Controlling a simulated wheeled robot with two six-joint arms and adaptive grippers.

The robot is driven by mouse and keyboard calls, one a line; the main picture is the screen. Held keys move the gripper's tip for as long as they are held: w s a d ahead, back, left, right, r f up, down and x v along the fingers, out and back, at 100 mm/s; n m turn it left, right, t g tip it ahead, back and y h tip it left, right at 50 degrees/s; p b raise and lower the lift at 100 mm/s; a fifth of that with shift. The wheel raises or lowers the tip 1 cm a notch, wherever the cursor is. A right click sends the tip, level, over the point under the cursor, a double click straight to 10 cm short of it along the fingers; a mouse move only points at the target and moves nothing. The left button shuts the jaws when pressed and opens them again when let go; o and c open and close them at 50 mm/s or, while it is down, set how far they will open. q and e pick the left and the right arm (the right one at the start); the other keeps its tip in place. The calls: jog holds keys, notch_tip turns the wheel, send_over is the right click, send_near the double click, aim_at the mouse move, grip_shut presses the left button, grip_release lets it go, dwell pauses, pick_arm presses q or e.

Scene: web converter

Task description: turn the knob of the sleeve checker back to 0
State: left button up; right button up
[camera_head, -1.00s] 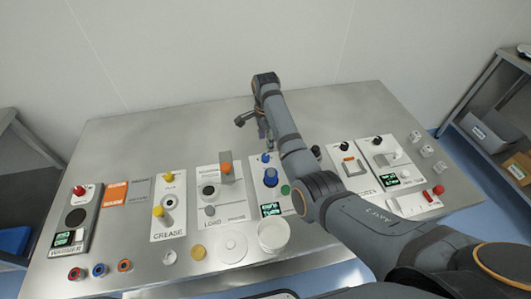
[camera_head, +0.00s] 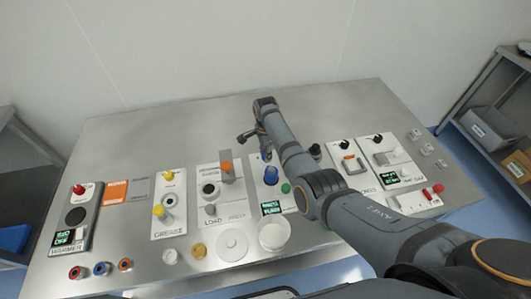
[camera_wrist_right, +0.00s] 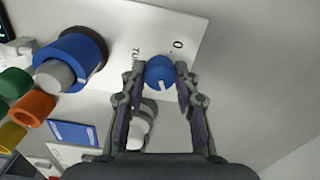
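The sleeve checker is a white panel (camera_head: 283,199) near the middle of the bench, with a lit green display (camera_head: 271,208) and a blue cylinder (camera_head: 271,176). Its small blue knob (camera_wrist_right: 160,72) has a white mark pointing down in the right wrist view, away from the printed 0 (camera_wrist_right: 178,44) at upper right. My right gripper (camera_wrist_right: 160,75) is open, with one fingertip on each side of the knob and very little gap; contact is not clear. In the head view, it reaches down at the panel's back end and partly hides the knob. My left gripper is out of view.
A white cup (camera_head: 273,235) and a white disc (camera_head: 232,245) stand in front of the panel. The load press (camera_head: 222,190) is to its left. My right arm crosses the panels to its right. The bench behind is clear.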

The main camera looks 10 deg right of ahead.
grip_shut()
